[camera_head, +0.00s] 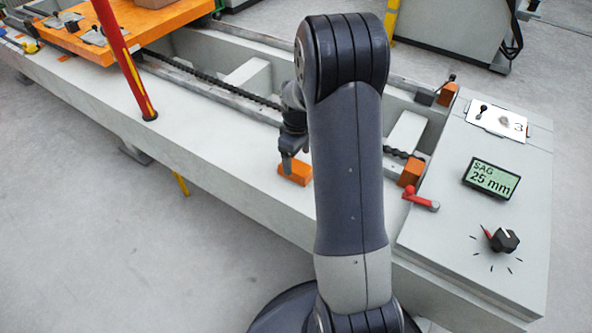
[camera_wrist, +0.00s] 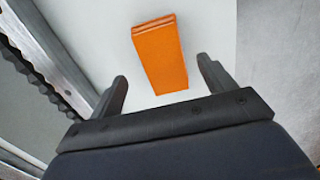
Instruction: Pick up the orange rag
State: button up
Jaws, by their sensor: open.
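The orange rag (camera_wrist: 160,60) is a folded, flat-looking block lying on the pale grey top of the gantry beam. In the wrist view it sits just beyond and between my two fingers. I cannot tell whether the fingertips touch the rag or the beam.
A chain (camera_head: 215,83) runs in a channel behind the rag. A red-and-yellow post (camera_head: 128,60) stands to the left. A control panel (camera_head: 480,235) with a display (camera_head: 491,180), black knob (camera_head: 505,240) and red lever (camera_head: 420,199) is at the right. An orange platform (camera_head: 125,35) is at the upper left.

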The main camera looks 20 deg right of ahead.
aim_at(296, 166)
jog(key=f, duration=0.2)
jog(key=f+b, duration=0.1)
jog(key=f, duration=0.1)
jog(key=shift+s+a+f, duration=0.15)
jog(key=shift+a, duration=0.05)
jog(key=c, duration=1.1)
